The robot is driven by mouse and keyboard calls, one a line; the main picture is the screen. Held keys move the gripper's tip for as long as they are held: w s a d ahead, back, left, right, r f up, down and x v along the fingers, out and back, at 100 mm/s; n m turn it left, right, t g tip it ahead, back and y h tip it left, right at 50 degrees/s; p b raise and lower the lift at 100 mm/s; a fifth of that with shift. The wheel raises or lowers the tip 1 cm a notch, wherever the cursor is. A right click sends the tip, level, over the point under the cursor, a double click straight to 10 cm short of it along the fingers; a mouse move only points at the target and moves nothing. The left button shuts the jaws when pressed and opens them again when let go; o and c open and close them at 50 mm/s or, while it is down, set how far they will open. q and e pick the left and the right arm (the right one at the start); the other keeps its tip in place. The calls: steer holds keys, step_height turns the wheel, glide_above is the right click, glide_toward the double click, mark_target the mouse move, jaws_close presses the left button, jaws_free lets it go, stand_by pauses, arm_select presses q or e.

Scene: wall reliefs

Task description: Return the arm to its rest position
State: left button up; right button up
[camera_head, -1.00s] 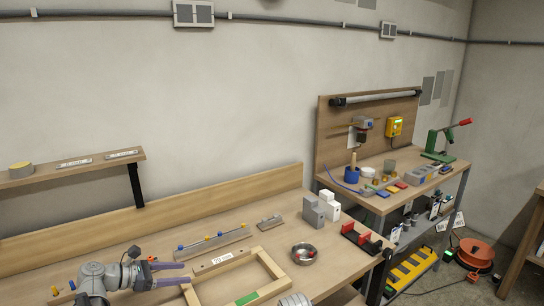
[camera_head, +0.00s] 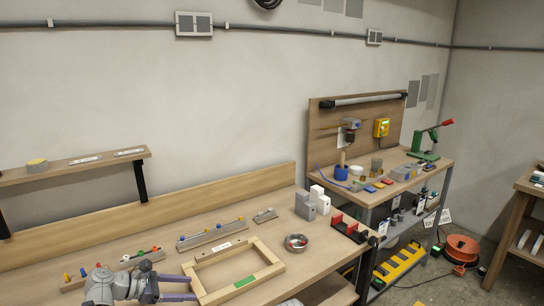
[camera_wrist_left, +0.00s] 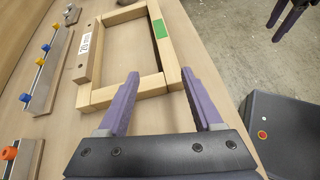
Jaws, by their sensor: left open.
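My left arm comes in at the bottom left of the head view. Its gripper (camera_head: 180,287) has two purple fingers pointing right, beside the left corner of a wooden frame (camera_head: 262,284). In the left wrist view the gripper (camera_wrist_left: 168,100) is open, with its fingers apart and nothing held between them. The wooden frame (camera_wrist_left: 178,75) with a green patch lies on the bench just ahead of the fingers. Another pair of purple fingers, my right gripper (camera_wrist_left: 290,15), shows at the top right of the left wrist view, hanging over the floor.
The workbench (camera_head: 325,262) holds peg rails (camera_head: 212,235), a metal bowl (camera_head: 296,242), grey and white blocks (camera_head: 312,202) and a red-black holder (camera_head: 348,228). A shelf (camera_head: 110,160) is on the wall at left. A second bench (camera_head: 440,166) with tools stands at right.

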arm_select(q)
steer(key=s+d+m+g, duration=0.1)
steer(key=d, duration=0.1)
steer(key=s+d+f+m+g+y+p, duration=0.1)
steer(key=d+m, duration=0.1)
steer(key=d+f+m, duration=0.1)
steer(key=d, duration=0.2)
steer(key=shift+s+f+m+g, duration=0.1)
steer(key=shift+s+m+g, duration=0.3)
steer(key=s+d+f+m+g+y+p, duration=0.1)
steer(key=s+d+m+y, duration=0.4)
steer(key=m, duration=0.5)
steer(key=s+d+f+m+g+y+p, duration=0.1)
steer(key=s+d+m+y+p, duration=0.3)
steer(key=s+m, duration=0.5)
steer(key=shift+s+d+f+m+g+y+p, duration=0.2)
steer(key=shift+s+d+m+g+y+p, duration=0.15)
steer(key=shift+d+m+g+y, duration=0.7)
steer(key=shift+d+m+t, duration=0.25)
steer(key=shift+d, duration=0.15)
